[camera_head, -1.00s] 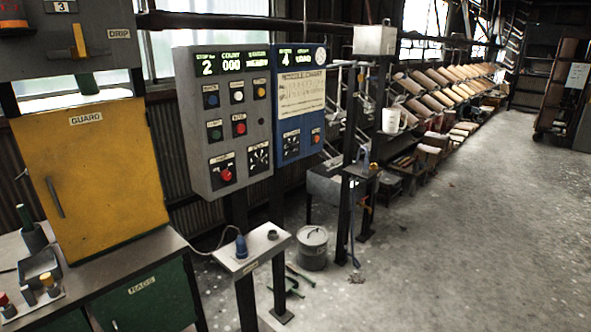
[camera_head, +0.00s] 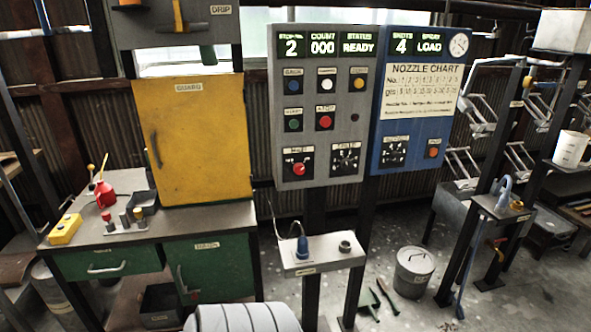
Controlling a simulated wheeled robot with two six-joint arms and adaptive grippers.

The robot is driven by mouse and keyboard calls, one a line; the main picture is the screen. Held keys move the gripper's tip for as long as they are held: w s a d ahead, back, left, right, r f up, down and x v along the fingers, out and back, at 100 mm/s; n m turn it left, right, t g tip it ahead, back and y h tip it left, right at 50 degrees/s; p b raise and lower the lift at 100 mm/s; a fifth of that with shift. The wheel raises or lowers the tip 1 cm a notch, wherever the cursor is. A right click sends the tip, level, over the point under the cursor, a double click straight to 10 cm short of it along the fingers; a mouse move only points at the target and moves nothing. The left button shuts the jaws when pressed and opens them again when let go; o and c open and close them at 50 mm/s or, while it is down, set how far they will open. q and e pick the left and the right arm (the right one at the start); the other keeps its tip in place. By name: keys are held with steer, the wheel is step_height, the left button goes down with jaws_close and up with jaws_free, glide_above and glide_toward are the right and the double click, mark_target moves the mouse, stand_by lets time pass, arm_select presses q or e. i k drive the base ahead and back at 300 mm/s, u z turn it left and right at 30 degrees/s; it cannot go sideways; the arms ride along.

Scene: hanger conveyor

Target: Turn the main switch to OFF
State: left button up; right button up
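The grey control panel (camera_head: 284,110) stands upright in the middle of the view. The plate's position marks are too small to read, so I cannot tell the knob's setting. A black dial (camera_head: 346,160) sits to its right. The panel's displays (camera_head: 323,45) read 2, 000 and READY. Neither of my grippers is in view.
A blue panel (camera_head: 411,130) with a nozzle chart adjoins on the right. A small stand (camera_head: 316,265) with a blue plug is below the panel. A yellow guard cabinet (camera_head: 200,130) and green bench (camera_head: 212,268) are left. A rounded pale ribbed object (camera_head: 243,319) shows at the bottom edge.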

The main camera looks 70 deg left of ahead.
mark_target(298, 168)
steer(key=u, duration=0.8)
steer(key=i, duration=0.8)
steer(key=u, duration=0.8)
